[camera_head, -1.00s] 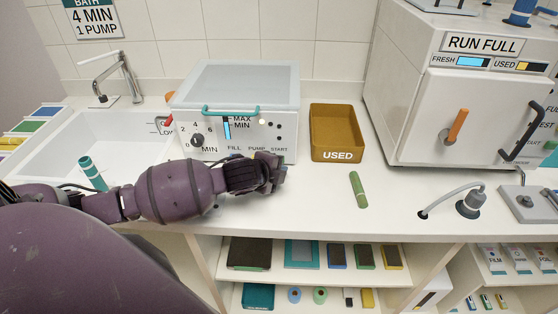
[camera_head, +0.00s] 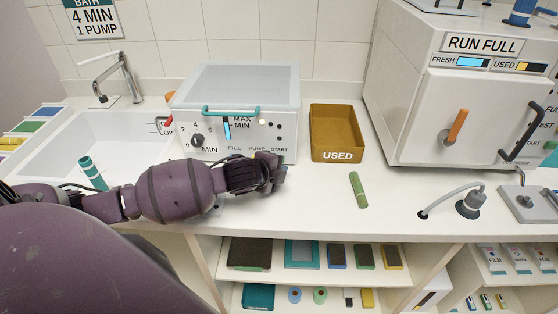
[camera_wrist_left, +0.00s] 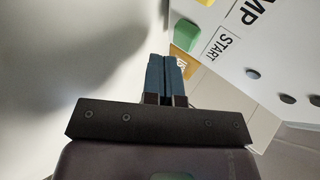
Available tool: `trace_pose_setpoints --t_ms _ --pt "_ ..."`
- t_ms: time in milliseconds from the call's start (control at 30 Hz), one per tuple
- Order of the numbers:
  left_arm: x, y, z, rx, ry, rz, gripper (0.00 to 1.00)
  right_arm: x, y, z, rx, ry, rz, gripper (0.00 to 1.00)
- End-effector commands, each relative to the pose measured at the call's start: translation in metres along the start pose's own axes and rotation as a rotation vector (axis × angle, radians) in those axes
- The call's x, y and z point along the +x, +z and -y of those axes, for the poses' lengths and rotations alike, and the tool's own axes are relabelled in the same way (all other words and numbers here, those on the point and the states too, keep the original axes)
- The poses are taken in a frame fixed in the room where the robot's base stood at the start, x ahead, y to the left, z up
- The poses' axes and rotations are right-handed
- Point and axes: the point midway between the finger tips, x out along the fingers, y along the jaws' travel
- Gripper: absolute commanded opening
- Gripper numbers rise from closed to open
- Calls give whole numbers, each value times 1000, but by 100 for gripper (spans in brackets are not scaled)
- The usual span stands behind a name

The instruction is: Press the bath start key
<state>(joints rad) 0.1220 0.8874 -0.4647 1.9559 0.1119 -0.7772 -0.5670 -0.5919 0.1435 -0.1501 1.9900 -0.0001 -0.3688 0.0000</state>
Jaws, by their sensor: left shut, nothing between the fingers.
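The bath (camera_head: 236,84) is a white box with a clear-looking lid and a teal handle, standing on the counter. Its front panel carries a dial and the labels FILL, PUMP and START (camera_head: 279,149). In the left wrist view a green key (camera_wrist_left: 186,35) stands out from the panel beside the START label (camera_wrist_left: 222,45). In the head view this key is hidden behind my left gripper (camera_head: 279,171). The gripper is just in front of the panel's lower right corner. Its blue fingers (camera_wrist_left: 165,62) are shut and empty, close to the green key; I cannot tell whether they touch it.
A brown USED tray (camera_head: 337,128) stands right of the bath. A green stick (camera_head: 358,189) lies on the counter in front of it. A sink (camera_head: 75,145) is at the left. A large white cabinet (camera_head: 440,120) fills the right. The counter's front middle is clear.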

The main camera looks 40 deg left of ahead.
Motion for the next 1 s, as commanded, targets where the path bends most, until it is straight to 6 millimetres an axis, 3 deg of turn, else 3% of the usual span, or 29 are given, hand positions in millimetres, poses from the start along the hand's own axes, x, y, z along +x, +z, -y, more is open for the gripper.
trace_pose_setpoints --t_ms 1000 --pt "7 5 6 1 0 0 0 -6 -1 -1 3 2 5 60"
